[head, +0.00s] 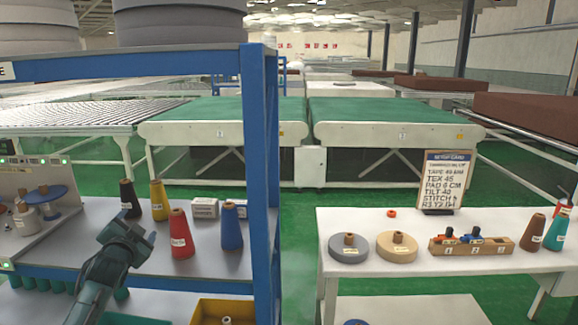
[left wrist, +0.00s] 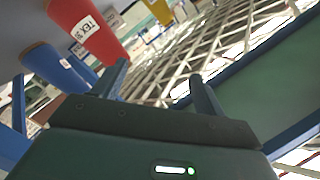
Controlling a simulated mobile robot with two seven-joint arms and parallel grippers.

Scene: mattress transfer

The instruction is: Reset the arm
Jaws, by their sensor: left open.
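My left gripper (head: 136,232) is over the front left of the grey shelf (head: 205,262), its arm coming up from the lower left. It is open. In the left wrist view the two fingers (left wrist: 158,82) stand apart with nothing between them. A red cone (head: 180,236) stands just right of the gripper, and a black cone (head: 129,199) and a yellow cone (head: 159,201) stand behind it. The red cone (left wrist: 88,32) and the blue cone (left wrist: 55,68) show at the left of the wrist view. My right gripper is not in view.
A blue rack post (head: 260,180) rises right of the blue cone (head: 231,227). A white table (head: 400,280) at right holds two discs, a wooden block, cones and a sign (head: 441,183). Green-topped conveyors (head: 220,112) stand behind. Green floor lies between shelf and table.

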